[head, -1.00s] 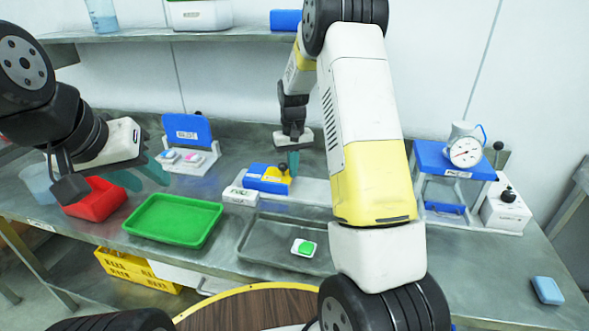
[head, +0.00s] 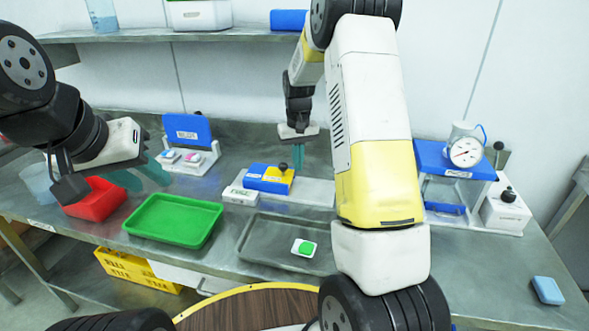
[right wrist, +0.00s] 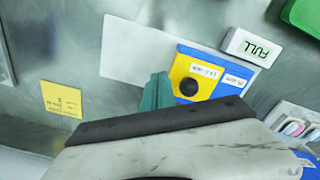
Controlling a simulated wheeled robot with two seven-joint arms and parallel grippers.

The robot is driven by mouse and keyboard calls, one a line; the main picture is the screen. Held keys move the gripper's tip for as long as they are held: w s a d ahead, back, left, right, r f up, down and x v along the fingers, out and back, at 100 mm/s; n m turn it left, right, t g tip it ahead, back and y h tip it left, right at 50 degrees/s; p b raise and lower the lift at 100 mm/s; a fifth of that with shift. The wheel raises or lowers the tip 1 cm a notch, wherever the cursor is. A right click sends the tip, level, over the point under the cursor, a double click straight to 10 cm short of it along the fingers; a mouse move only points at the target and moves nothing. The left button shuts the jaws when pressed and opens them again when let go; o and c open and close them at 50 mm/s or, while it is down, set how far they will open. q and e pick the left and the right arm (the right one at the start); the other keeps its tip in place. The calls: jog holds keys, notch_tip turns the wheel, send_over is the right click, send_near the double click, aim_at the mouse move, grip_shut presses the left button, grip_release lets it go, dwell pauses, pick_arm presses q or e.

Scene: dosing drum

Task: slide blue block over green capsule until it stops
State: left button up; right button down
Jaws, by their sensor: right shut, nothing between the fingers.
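The blue block (head: 257,174) sits on a pale rail plate (head: 314,192), with a yellow part and black knob (head: 284,167) at its right end. In the right wrist view the block (right wrist: 228,84) lies just right of my fingers. My right gripper (head: 299,158) is shut and empty, above the plate near the knob; contact cannot be told. Its teal fingers also show in the wrist view (right wrist: 157,92). The green capsule (head: 306,248) appears as a green piece in a small white dish in the grey tray. My left gripper (head: 146,176) is open and empty over the left bench.
A white FULL label block (head: 240,195) stands at the rail's left end. A green tray (head: 174,221) and red bin (head: 96,199) stand left. The grey tray (head: 265,250) is clear apart from the dish.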

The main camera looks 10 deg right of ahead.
jog(key=shift+r, duration=2.75)
jog(key=s+a+r+t+y, duration=0.1)
jog(key=s+a+r+t, duration=0.15)
jog(key=s+r, duration=1.05)
jog(key=s+a+r+t+y, duration=0.1)
jog(key=s+t, duration=0.2)
jog(key=s, duration=1.3)
jog(key=shift+s+a+r+t, duration=0.25)
jog(key=shift+r+t, duration=0.05)
jog(key=shift+t, duration=0.05)
jog(key=shift+w, duration=0.1)
